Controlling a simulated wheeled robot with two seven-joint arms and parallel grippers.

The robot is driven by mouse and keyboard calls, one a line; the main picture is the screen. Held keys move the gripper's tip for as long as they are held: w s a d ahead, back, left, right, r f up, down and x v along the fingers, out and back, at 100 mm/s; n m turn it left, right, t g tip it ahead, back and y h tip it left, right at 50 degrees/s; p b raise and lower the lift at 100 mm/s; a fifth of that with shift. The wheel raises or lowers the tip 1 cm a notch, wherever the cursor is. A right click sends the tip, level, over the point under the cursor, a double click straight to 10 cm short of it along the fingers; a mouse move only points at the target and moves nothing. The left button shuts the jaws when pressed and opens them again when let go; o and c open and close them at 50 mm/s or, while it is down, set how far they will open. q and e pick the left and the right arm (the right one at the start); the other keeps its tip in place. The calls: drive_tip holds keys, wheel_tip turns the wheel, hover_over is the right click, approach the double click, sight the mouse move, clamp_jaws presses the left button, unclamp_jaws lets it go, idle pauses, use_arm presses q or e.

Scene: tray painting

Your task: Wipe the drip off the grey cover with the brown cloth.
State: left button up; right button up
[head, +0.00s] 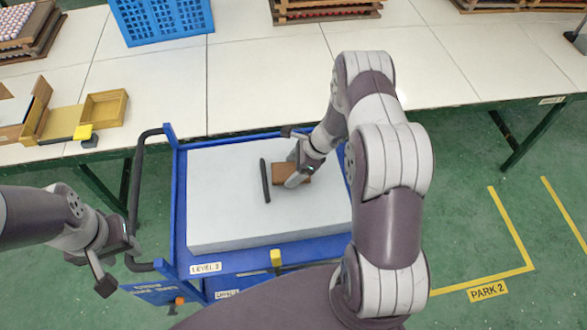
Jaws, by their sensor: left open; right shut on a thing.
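The grey cover (225,215) lies flat on top of the blue cart, with a dark bar like a handle (265,181) on it. The brown cloth (320,173) is on the middle of the cover, right of the bar. My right gripper (297,179) is shut on the cloth, low over the cover, and hides part of it. I cannot make out the drip; the gripper, cloth or arm may hide it. My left gripper (120,266) is open and empty, off the cart's left front corner.
The blue cart (180,215) has a black push handle (136,200) on its left. Behind it a long white table (240,85) carries a blue crate (162,18), wooden boxes (104,108) and stacked trays (325,10). Green floor with yellow lines (510,228) is clear at right.

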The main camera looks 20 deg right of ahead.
drive_tip(key=shift+r+p, duration=0.95)
drive_tip(key=shift+r, duration=0.9)
drive_tip(key=shift+r+p, duration=1.1)
drive_tip(key=shift+r, duration=0.5)
drive_tip(key=shift+f, duration=0.1)
